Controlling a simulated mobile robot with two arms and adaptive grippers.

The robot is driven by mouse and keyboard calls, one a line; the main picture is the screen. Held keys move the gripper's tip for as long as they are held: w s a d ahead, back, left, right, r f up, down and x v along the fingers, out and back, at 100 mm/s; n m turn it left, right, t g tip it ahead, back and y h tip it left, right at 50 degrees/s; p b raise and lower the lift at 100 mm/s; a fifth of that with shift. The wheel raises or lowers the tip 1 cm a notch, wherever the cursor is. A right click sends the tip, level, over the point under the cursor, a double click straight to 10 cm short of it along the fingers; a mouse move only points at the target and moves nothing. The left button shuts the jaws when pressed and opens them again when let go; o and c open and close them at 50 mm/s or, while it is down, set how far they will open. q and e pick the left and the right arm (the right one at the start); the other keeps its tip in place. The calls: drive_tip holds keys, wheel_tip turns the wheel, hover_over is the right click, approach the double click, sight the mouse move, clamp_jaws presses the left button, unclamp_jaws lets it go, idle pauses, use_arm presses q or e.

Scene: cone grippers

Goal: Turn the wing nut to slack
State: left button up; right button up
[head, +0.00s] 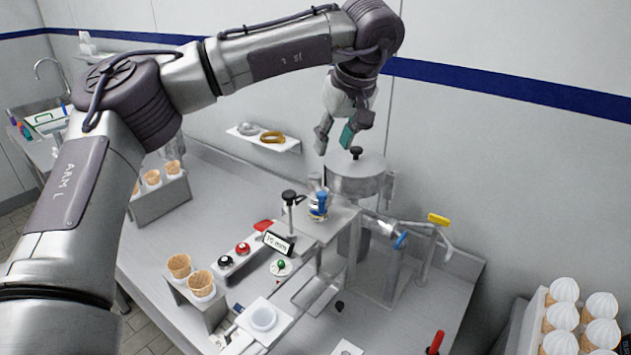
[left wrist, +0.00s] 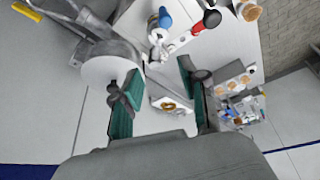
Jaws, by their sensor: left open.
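No part is clearly a wing nut. A small black knob (head: 356,153) stands on the round metal lid (head: 345,172) of a steel vessel at the back. A blue-topped part (head: 321,197) sits on a small raised steel stand left of the vessel, and a blue handle (head: 400,240) is on the pipework to its right. My left gripper (head: 335,138) is open and empty, with fingers pointing down above the lid, near the black knob. In the left wrist view its teal-padded fingers (left wrist: 157,70) are apart, with the lid (left wrist: 105,68) at the left.
A yellow-handled lever (head: 438,219) rises right of the vessel. A wall shelf (head: 262,140) holds rings. Cones stand in holders (head: 200,310) at the front left. A box of white-topped cones (head: 580,320) is at the lower right.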

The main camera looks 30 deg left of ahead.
sight(319, 189)
use_arm(q)
drive_tip(key=p+x, duration=0.4)
drive_tip(key=x, duration=0.8)
drive_tip(key=shift+a, duration=0.1)
drive_tip(key=shift+p+x, duration=0.4)
drive_tip(key=shift+x, duration=0.45)
clamp_jaws()
